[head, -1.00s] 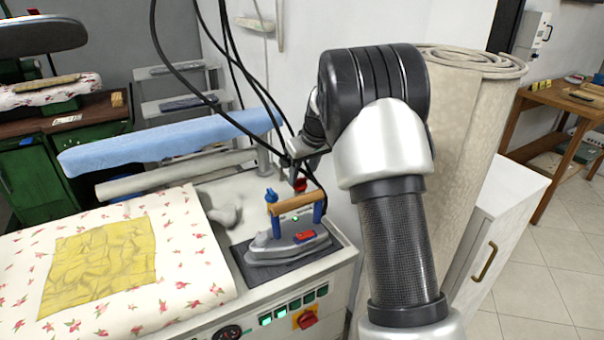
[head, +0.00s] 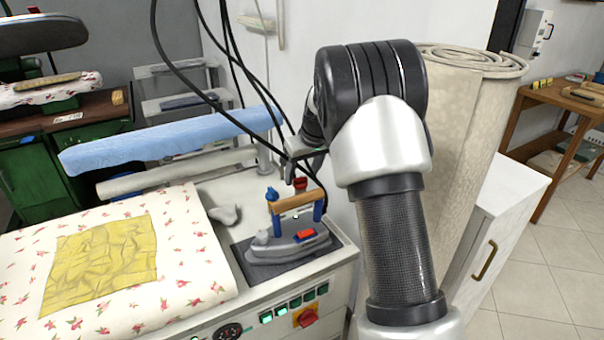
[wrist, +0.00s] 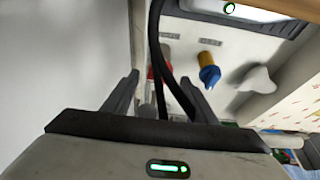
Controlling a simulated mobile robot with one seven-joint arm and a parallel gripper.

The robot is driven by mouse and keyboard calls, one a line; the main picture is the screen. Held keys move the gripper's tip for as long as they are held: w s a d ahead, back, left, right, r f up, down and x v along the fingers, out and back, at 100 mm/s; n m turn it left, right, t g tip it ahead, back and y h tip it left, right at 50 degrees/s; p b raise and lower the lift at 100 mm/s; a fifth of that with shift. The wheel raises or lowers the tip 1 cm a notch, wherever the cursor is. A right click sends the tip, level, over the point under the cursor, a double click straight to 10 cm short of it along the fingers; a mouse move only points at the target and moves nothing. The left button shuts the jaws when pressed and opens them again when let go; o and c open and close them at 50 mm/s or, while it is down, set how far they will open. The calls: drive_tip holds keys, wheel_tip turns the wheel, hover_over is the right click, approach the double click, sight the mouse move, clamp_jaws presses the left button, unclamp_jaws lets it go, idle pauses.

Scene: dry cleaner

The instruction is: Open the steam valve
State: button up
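Two valve knobs stand on the rear of the ironing unit's top, behind the iron. One is red (head: 300,183) and also shows in the wrist view (wrist: 158,70), partly covered by black cables. The other is blue (head: 271,194), on a brass-coloured stem in the wrist view (wrist: 209,74). Small labels lie beside them, too small to read, so I cannot tell which is the steam valve. My gripper (wrist: 160,100) is open and empty. Its fingers are spread, with the red knob beyond the gap between them and the blue knob beyond the right finger.
Black cables (wrist: 176,85) hang down and run between my fingers in the wrist view. The iron (head: 290,243) with a wooden handle rests on a dark pad in front of the knobs. A blue padded sleeve board (head: 170,140) is at left. The wall is close on the right.

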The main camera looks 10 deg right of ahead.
drive_tip(key=shift+r, duration=0.15)
drive_tip(key=p+v, duration=0.2)
drive_tip(key=v, duration=1.5)
drive_tip(key=shift+s+d, duration=0.1)
drive_tip(key=shift+s, duration=0.1)
